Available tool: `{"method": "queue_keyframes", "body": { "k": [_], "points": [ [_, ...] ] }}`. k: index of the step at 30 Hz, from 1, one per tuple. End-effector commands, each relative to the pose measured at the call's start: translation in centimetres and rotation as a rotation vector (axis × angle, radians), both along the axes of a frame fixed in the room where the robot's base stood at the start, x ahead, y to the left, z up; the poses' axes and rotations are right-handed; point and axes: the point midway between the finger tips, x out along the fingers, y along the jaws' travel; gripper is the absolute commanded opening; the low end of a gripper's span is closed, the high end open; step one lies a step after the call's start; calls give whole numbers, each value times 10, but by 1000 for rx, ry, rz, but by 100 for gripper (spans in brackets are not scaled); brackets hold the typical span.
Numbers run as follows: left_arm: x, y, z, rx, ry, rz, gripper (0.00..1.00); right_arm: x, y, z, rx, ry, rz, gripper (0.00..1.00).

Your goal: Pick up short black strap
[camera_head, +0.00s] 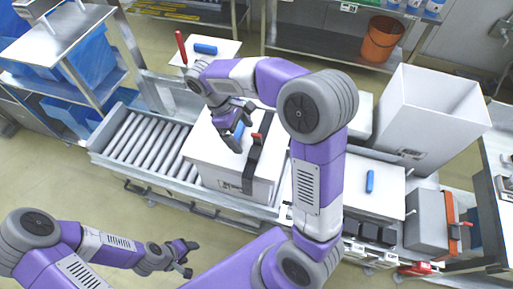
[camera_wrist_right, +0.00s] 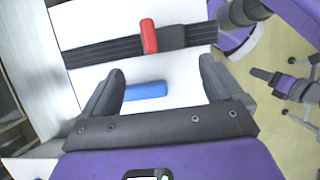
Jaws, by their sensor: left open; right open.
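The black strap (camera_head: 249,172) lies across the top of a white box (camera_head: 212,155) and hangs over its front side, with a red-ended piece (camera_head: 257,138) by its upper end. In the right wrist view the strap (camera_wrist_right: 105,52) crosses the white surface beyond the fingertips, with the red piece (camera_wrist_right: 149,36) on it. My right gripper (camera_head: 239,126) is open and empty above the box, just left of the strap; it also shows in the right wrist view (camera_wrist_right: 158,76). My left gripper (camera_head: 191,259) is open and empty at lower left, away from the box.
A blue piece (camera_wrist_right: 145,91) lies on the box between the right fingers in view. The box rests on a roller conveyor (camera_head: 145,140). A tall open white box (camera_head: 425,115) and a white panel with a blue tool (camera_head: 370,181) stand to the right.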

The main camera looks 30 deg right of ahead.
Motion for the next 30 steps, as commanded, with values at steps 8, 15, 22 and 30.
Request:
{"method": "queue_keyframes", "body": {
  "k": [8, 15, 22, 30],
  "points": [
    [0, 0, -2, 0, 0, 0, 57, -20, -6, -32, -2, 4, 0, 94],
    [0, 0, -3, 0, 0, 0, 57, -24, -10, -48, 0, 1, 0, 94],
    [0, 0, -3, 0, 1, 0, 57, -24, -10, -48, 0, 0, 0, 84],
    [0, 0, -3, 0, 1, 0, 57, -24, -10, -48, 0, 0, 0, 43]
  ]
}}
